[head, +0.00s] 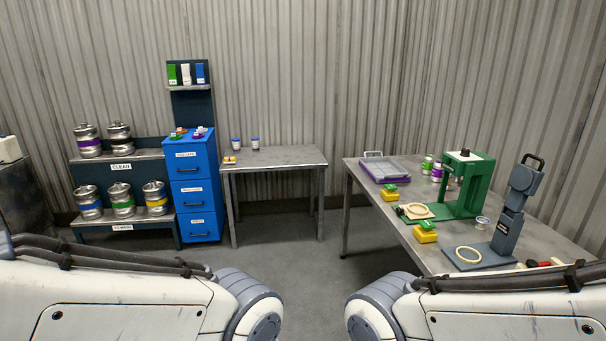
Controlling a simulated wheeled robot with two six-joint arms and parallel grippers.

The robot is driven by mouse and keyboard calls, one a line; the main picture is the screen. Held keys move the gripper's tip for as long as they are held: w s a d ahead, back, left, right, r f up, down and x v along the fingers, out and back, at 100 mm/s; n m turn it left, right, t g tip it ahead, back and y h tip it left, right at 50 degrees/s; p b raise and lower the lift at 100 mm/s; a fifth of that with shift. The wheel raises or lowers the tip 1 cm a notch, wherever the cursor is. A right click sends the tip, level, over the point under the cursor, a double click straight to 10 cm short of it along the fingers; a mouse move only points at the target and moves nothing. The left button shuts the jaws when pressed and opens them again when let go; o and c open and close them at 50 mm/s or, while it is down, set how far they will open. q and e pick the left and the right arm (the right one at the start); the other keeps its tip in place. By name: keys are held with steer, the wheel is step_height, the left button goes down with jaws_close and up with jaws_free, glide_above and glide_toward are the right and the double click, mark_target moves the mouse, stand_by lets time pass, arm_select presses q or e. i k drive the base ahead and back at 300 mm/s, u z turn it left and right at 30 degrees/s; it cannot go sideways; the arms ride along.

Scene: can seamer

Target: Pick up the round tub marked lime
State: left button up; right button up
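No marking reading lime is legible in the head view. Round containers that show are a small green-and-white one (428,165) and a purple-and-white one (437,173) at the back of the right table. A small clear or pale cup (482,223) stands nearer, between the green press and the grey device. Two small white-and-blue tubs (235,144) stand on the far table. I cannot tell which of these is the lime tub. Only thick links of my two arms show at the bottom; neither gripper is in view.
The right table (384,212) holds a tray (386,170), a green press (468,180), a grey upright device (513,205) and yellow-green blocks (425,236). The far table (290,157) is mostly bare. A blue drawer cabinet (197,185) and keg racks (120,166) stand left. Floor between is clear.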

mark_target(255, 144)
steer(key=z, duration=0.1)
steer(key=i, duration=2)
steer(key=u, duration=0.2)
steer(key=i, duration=1.9)
steer(key=u, duration=0.55)
steer(key=i, duration=1.4)
steer(key=u, duration=0.2)
